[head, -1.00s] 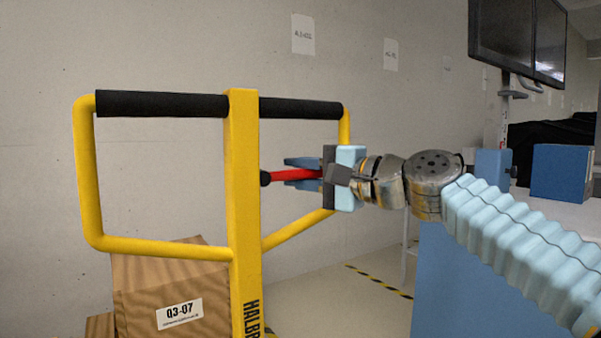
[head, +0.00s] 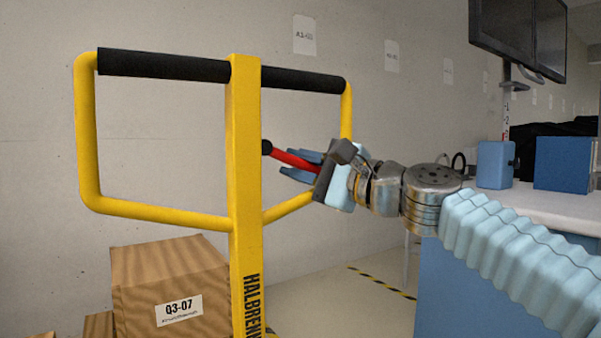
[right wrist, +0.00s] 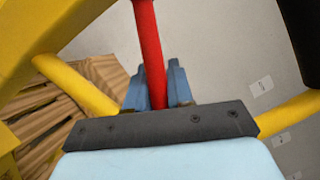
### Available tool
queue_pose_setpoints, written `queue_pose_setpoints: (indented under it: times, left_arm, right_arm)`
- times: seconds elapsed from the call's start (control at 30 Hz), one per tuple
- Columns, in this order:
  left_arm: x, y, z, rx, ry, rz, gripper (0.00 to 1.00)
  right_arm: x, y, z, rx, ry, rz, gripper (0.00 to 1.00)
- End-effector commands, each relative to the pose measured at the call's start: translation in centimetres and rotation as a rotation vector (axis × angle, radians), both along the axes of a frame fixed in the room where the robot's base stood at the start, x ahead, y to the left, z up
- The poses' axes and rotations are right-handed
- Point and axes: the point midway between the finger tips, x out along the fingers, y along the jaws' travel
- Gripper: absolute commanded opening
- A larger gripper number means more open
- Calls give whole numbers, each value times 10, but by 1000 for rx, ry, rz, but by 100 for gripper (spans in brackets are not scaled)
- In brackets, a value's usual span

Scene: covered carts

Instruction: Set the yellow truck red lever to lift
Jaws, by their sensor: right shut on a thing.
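The yellow truck's handle frame (head: 245,190) stands upright with a black grip bar across its top. Its red lever (head: 285,156) sits beside the post, on the right. The lever's black knob (head: 267,147) is at its left end, and the lever slopes down to the right into my right gripper (head: 300,167). This gripper is shut on the lever, its blue fingers on either side of it. The right wrist view shows the red lever (right wrist: 149,45) running between the two blue fingers (right wrist: 158,88). The lever's pivot is hidden. My left gripper is out of view.
A cardboard box (head: 205,275) labelled Q3-07 is behind the truck at lower left. At right, a table (head: 545,208) carries blue boxes (head: 563,163), with monitors (head: 515,35) above. A striped floor line (head: 385,285) crosses the open floor.

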Motion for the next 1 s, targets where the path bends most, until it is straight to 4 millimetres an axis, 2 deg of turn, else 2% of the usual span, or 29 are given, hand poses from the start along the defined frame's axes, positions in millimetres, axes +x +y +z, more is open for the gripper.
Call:
queue_pose_setpoints:
  times: [0.2,0.23,0.37,0.8,1.0]
  left_arm:
    - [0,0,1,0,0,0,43]
    - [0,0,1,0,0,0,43]
    - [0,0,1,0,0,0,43]
    - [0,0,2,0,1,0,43]
    - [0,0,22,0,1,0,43]
  right_arm:
    - [0,2,-2,-1,7,4,0]
    - [0,2,-2,-1,7,4,25]
    - [0,2,-2,-2,7,4,43]
    - [1,1,-2,-7,5,3,43]
    - [3,-1,12,-84,-52,0,43]
